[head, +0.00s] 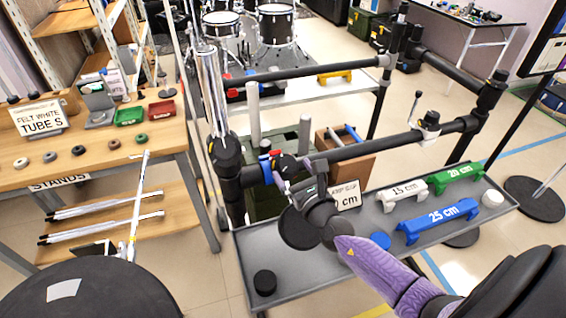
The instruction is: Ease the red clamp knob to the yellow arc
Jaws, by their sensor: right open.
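The clamp (280,166) sits on the black rack tube at the middle of the head view, with blue parts. A small red piece, seemingly the red clamp knob (264,157), shows at its upper left. A tiny yellow mark beside it may be the yellow arc, but it is too small to be sure. My right gripper (301,179) reaches in from the lower right and is open, close to the clamp's right side. I cannot tell whether it touches the clamp. It partly hides the clamp and the rack tube. My left gripper is not in view.
A grey tray table (352,243) below holds blue (437,221), green (456,179) and white (404,194) labelled spacers. A black drum pad (110,292) fills the lower left. A wooden bench (180,135) stands left. Black rack tubes (385,146) run behind my gripper.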

